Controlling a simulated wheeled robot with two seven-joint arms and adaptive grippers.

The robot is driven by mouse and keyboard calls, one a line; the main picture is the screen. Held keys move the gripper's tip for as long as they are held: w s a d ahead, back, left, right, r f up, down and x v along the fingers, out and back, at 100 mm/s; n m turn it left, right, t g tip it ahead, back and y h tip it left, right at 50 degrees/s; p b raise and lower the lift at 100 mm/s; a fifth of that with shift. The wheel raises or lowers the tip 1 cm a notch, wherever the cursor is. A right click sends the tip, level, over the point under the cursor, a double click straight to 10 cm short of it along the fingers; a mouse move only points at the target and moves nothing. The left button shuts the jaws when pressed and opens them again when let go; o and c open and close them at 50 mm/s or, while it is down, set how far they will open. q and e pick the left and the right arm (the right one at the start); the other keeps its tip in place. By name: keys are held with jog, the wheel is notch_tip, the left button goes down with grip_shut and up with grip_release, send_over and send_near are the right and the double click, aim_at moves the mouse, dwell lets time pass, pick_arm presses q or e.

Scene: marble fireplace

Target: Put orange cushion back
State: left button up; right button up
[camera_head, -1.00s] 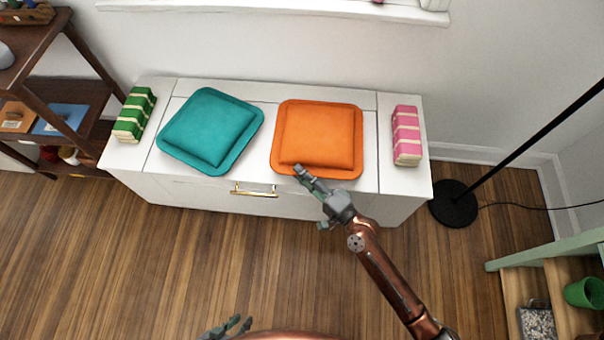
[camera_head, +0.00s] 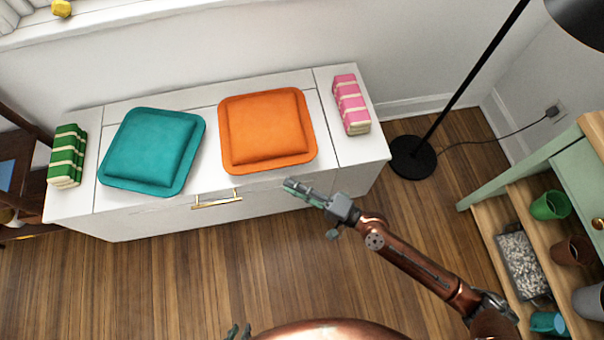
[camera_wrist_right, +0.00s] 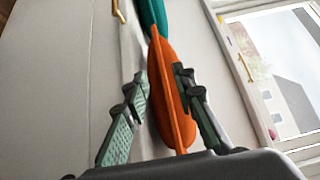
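The orange cushion (camera_head: 267,130) lies flat on top of the white cabinet (camera_head: 222,188), right of its middle. My right gripper (camera_head: 290,187) is in front of the cabinet, just short of the cushion's near edge and apart from it. In the right wrist view the gripper (camera_wrist_right: 162,78) is open, with the orange cushion (camera_wrist_right: 170,70) seen edge-on beyond and between its fingers. Only the fingertips of my left gripper (camera_head: 238,332) show at the bottom edge of the head view.
A teal cushion (camera_head: 153,151) lies left of the orange one. A green striped stack (camera_head: 67,156) and a pink striped stack (camera_head: 351,104) stand at the cabinet's ends. A black floor lamp (camera_head: 412,157) and a shelf with pots (camera_head: 549,206) are at right. The floor in front is clear.

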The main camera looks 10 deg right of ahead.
jog(key=s+d+f+n+g+h, duration=0.1)
jog(key=s+d+f+n+h, duration=0.3)
jog(key=s+f, duration=0.8)
jog(key=s+d+f+n+g+h, duration=0.2)
jog(key=s+d+f+h, duration=0.3)
jog(key=s+f, duration=0.6)
jog(key=s+d+f+n+g+h, duration=0.1)
jog(key=s+d, duration=0.2)
jog(key=s, duration=0.4)
jog(key=s+d+f+n+g+h, duration=0.1)
jog(key=s+d, duration=0.3)
jog(key=s, duration=0.2)
jog(key=shift+s, duration=0.35)
